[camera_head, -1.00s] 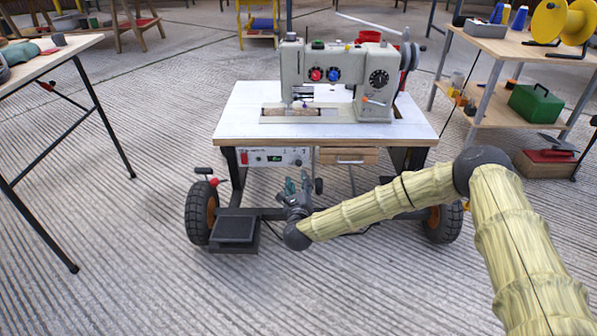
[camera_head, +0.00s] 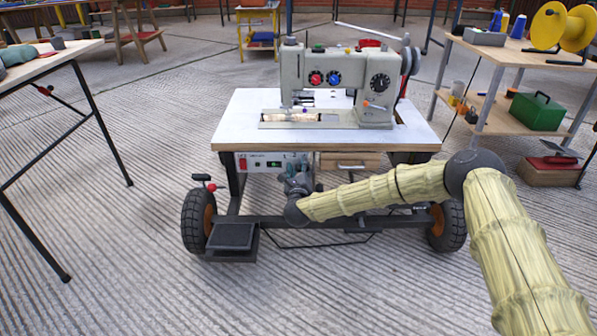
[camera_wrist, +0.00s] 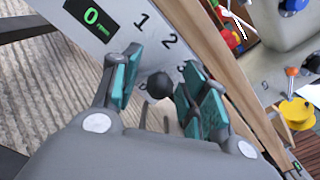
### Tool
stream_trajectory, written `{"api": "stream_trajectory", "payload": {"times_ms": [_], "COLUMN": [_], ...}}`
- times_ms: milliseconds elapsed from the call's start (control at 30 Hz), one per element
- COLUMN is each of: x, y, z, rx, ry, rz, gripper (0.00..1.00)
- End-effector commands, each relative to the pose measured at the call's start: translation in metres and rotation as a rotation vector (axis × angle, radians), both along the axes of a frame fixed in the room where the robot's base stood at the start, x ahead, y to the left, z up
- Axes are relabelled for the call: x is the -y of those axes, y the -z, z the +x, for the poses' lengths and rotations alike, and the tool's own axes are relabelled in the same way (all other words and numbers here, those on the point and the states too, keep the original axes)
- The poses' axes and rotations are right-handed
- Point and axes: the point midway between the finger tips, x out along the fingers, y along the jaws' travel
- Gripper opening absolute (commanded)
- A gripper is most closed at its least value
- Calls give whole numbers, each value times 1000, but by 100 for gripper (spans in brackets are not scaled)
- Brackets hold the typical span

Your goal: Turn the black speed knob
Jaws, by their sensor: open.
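The black speed knob (camera_wrist: 160,85) is a small round knob on a pale control panel (camera_head: 256,161) under the sewing-machine table. Printed numbers ring it, and a green display (camera_wrist: 91,15) beside it reads 0. My gripper (camera_wrist: 160,66) is open, with teal finger pads on either side of the knob. In the head view my gripper (camera_head: 298,180) is just in front of the panel's right part and hides the knob.
The sewing machine (camera_head: 350,85) stands on a white tabletop (camera_head: 240,110) just above my gripper. A wooden drawer (camera_head: 349,161) is right of the panel. Below are a pedal (camera_head: 233,236) and wheels (camera_head: 197,220). Shelves (camera_head: 500,115) stand at right, a table (camera_head: 40,60) at left.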

Motion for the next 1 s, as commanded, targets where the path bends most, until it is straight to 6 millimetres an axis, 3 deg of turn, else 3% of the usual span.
{"api": "stream_trajectory", "payload": {"times_ms": [267,500,1000], "x": [0,0,-4], "y": [0,0,-5], "z": [1,1,1], "rx": [0,0,0], "ry": [0,0,-1], "rz": [0,0,-107], "gripper": [42,0,0]}}
